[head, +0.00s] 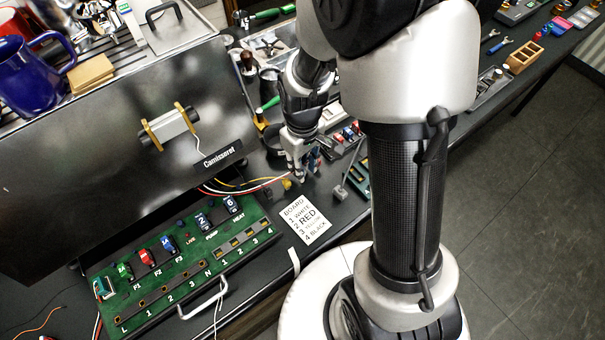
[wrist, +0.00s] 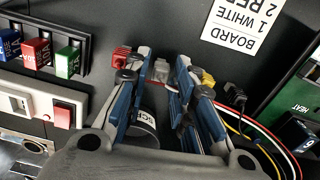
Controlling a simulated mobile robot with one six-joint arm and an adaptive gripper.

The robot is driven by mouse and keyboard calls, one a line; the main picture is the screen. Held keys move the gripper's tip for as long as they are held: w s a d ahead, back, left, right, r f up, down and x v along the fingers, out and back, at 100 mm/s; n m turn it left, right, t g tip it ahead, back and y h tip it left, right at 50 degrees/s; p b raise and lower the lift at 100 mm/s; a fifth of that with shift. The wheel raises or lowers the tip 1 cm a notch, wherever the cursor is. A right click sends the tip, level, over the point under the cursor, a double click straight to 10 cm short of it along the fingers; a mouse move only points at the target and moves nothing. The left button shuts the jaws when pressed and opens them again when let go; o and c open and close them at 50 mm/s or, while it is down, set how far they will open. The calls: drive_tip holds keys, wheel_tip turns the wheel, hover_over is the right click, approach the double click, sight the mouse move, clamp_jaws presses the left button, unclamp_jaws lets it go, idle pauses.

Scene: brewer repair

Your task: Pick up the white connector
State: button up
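The white connector (wrist: 161,70) is a small pale block on the dark surface in the wrist view. It lies between the tips of my gripper (wrist: 164,62), with a finger on either side. The blue-padded fingers are apart, and a gap seems to show between them and the connector. In the head view my gripper (head: 297,172) points down at the bench, and I cannot make out the white connector there. A red connector (wrist: 121,58) sits just outside the left finger, and a yellow connector (wrist: 208,79) just outside the right one.
A black connector (wrist: 236,96) lies further right on its wire. The card (head: 305,219) listing wire colours and the green board (head: 180,262) are nearby. Colored fuses (wrist: 68,62) stand in a rack at the wrist view's left. The brewer's dark panel (head: 120,150) rises behind the board.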

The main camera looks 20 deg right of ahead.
drive_tip(key=shift+f, duration=0.75)
drive_tip(key=shift+r, duration=0.1)
drive_tip(key=shift+c, duration=0.2)
clamp_jaws()
